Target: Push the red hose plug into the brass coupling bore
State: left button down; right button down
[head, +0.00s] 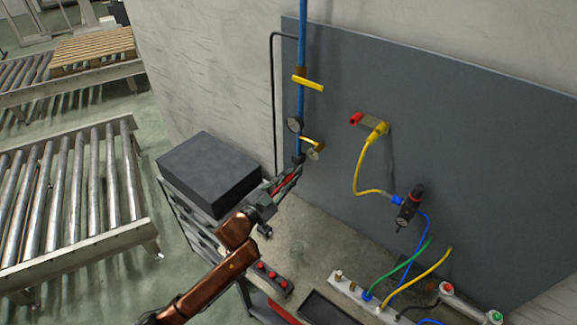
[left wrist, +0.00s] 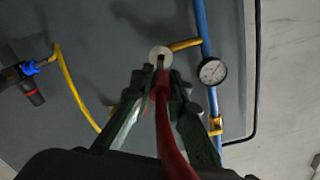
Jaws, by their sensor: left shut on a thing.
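My left gripper (head: 293,173) is shut on the red hose plug (head: 285,182), just below the brass coupling (head: 313,144) on the wall panel. In the left wrist view the red plug and hose (left wrist: 164,115) run up between the two dark fingers of the gripper (left wrist: 163,85). The coupling's pale round face (left wrist: 155,51) shows right beyond the fingertips, on a brass pipe (left wrist: 185,44). The plug's tip overlaps the lower part of this face; I cannot tell whether it is inside the bore. My right gripper is not in view.
A blue pipe (head: 301,45) with a gauge (head: 293,124) and yellow lever (head: 307,83) runs beside the coupling. A yellow hose (head: 360,165) hangs to the right. A black box (head: 209,170) stands left of my gripper. The bench (head: 300,225) has bare room.

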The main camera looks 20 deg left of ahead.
aim_at(300, 167)
pick_arm(q)
jog(key=shift+w+r, duration=0.3)
jog(key=shift+r, duration=0.2)
pick_arm(e)
jog(key=shift+r, duration=0.15)
jog(key=shift+a, duration=0.1)
pick_arm(q)
jog(key=shift+s+p, duration=0.1)
jog(key=shift+p, duration=0.25)
jog(key=shift+w+d, duration=0.1)
jog(key=shift+w, duration=0.1)
jog(key=x, duration=0.3)
jog(key=shift+w, duration=0.2)
jog(key=shift+x, duration=1.05)
pick_arm(e)
jog(key=shift+s+r, duration=0.15)
jog(key=shift+r, duration=0.1)
pick_arm(q)
jog(key=shift+s+d, duration=0.1)
pick_arm(e)
jog(key=shift+a+r, duration=0.25)
jog(key=shift+a, duration=0.05)
pick_arm(q)
jog(key=shift+p, duration=0.3)
pick_arm(e)
jog(key=shift+r, duration=0.1)
